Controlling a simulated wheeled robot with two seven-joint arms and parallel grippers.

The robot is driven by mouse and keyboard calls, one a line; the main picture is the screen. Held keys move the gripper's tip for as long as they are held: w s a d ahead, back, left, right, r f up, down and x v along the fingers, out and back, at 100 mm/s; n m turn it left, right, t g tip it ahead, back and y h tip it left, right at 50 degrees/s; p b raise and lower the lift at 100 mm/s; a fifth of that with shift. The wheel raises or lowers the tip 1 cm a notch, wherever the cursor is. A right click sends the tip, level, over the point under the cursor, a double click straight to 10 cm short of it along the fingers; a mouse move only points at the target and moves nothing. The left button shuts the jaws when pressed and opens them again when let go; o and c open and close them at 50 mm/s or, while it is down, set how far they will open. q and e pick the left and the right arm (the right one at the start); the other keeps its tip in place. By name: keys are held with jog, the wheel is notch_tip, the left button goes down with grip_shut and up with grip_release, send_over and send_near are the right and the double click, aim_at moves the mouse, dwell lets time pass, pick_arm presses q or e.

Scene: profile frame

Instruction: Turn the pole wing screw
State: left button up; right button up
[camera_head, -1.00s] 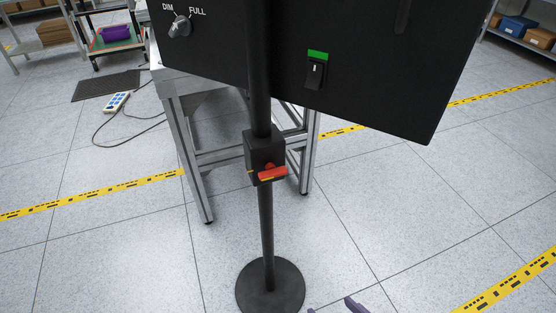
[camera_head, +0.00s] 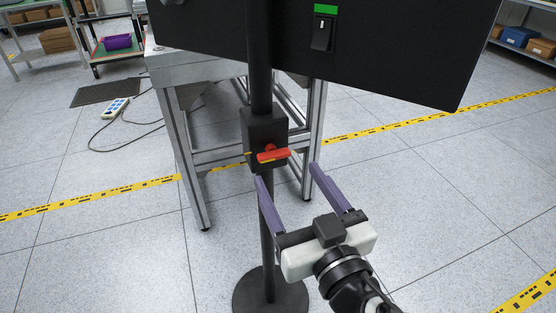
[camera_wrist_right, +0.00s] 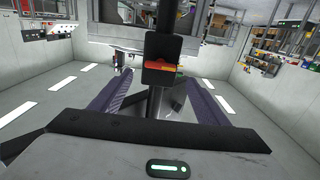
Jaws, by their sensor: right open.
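The red wing screw (camera_head: 273,156) sits on the front of a black clamp block (camera_head: 263,131) on a black pole (camera_head: 259,72). Its red wing lies nearly level, tilted slightly up to the right. My right gripper (camera_head: 286,171) is open and empty, its purple fingers spread. In the head view the fingertips are just below the screw, apart from it as far as I can tell. In the right wrist view the red screw (camera_wrist_right: 159,66) shows beyond and between the fingers. My left gripper is not in view.
A black panel (camera_head: 400,60) with a switch (camera_head: 322,33) hangs above on the pole. The round pole base (camera_head: 243,292) stands on the floor. A metal-framed table (camera_head: 180,130) is behind. Open floor lies to the right. A power strip (camera_head: 114,108) with a cable lies at left.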

aim_at(276, 157)
jog(key=x, duration=0.6)
jog(key=shift+w+a, duration=0.1)
jog(key=shift+w, duration=0.2)
jog(key=c, duration=1)
